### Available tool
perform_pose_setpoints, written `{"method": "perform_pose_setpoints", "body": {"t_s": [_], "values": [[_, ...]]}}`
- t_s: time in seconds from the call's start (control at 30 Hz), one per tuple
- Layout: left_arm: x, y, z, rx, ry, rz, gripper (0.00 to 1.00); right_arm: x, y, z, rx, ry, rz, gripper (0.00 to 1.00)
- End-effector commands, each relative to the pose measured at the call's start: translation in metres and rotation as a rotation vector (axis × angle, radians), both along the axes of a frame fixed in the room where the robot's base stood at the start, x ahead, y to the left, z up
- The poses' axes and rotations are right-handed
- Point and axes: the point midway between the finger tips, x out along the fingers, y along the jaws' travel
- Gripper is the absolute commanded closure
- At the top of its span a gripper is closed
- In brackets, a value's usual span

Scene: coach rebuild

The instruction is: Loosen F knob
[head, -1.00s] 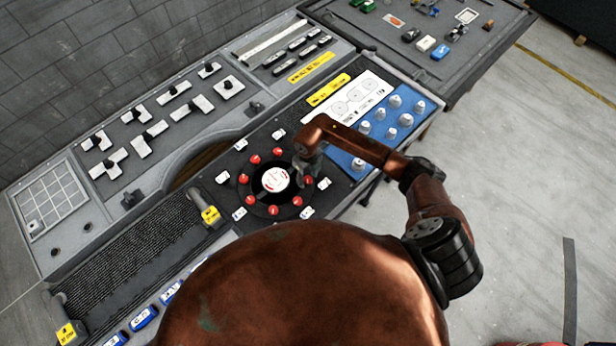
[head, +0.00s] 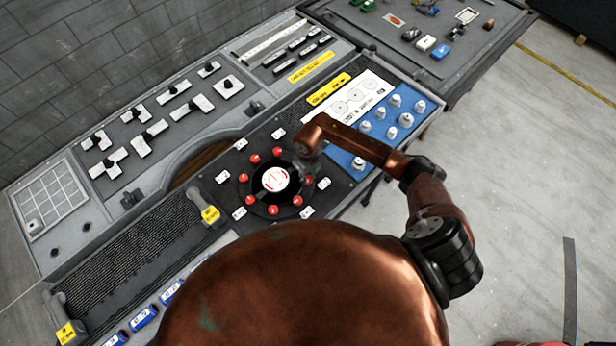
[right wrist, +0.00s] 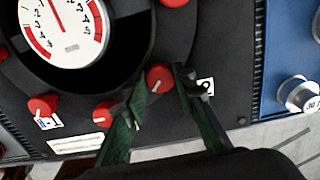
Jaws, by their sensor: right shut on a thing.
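A ring of several red knobs surrounds a round dial (head: 275,180) on the dark console. My right gripper (head: 308,172) is over the ring's right side. In the right wrist view its green-padded fingers (right wrist: 160,88) are shut on one red knob (right wrist: 160,77), one finger on each side. A white label (right wrist: 206,86) beside this knob is partly covered by a finger, and I cannot read its letter. The dial face (right wrist: 62,28) shows a red needle. My left gripper is not in view.
Neighbouring red knobs (right wrist: 106,113) sit close to the fingers. A blue panel (head: 381,128) with several pale knobs lies to the right. A dark ribbed belt (head: 130,255) and a grey switch panel (head: 150,125) lie left. Open floor (head: 530,200) is at the right.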

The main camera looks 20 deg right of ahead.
Motion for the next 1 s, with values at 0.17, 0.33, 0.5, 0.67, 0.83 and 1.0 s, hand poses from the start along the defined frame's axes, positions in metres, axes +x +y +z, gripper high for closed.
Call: {"method": "perform_pose_setpoints", "body": {"t_s": [0.17, 0.33, 0.5, 0.67, 0.83, 1.0], "values": [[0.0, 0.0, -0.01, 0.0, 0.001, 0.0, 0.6, 0.001, -0.002, -0.002, -0.004, -0.001, 0.063, 1.0], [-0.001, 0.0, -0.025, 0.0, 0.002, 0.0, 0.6, 0.001, -0.002, -0.003, -0.005, -0.002, 0.178, 1.0], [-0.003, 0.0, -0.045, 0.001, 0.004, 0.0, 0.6, 0.002, -0.002, -0.004, -0.005, -0.003, 0.331, 1.0], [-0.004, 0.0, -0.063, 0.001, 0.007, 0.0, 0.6, 0.001, -0.002, -0.005, -0.005, -0.002, 0.484, 1.0], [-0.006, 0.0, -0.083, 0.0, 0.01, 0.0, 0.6, 0.001, -0.002, -0.005, -0.005, -0.001, 0.645, 1.0], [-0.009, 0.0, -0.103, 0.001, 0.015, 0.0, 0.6, 0.001, -0.001, -0.005, -0.004, -0.001, 0.807, 1.0]]}}
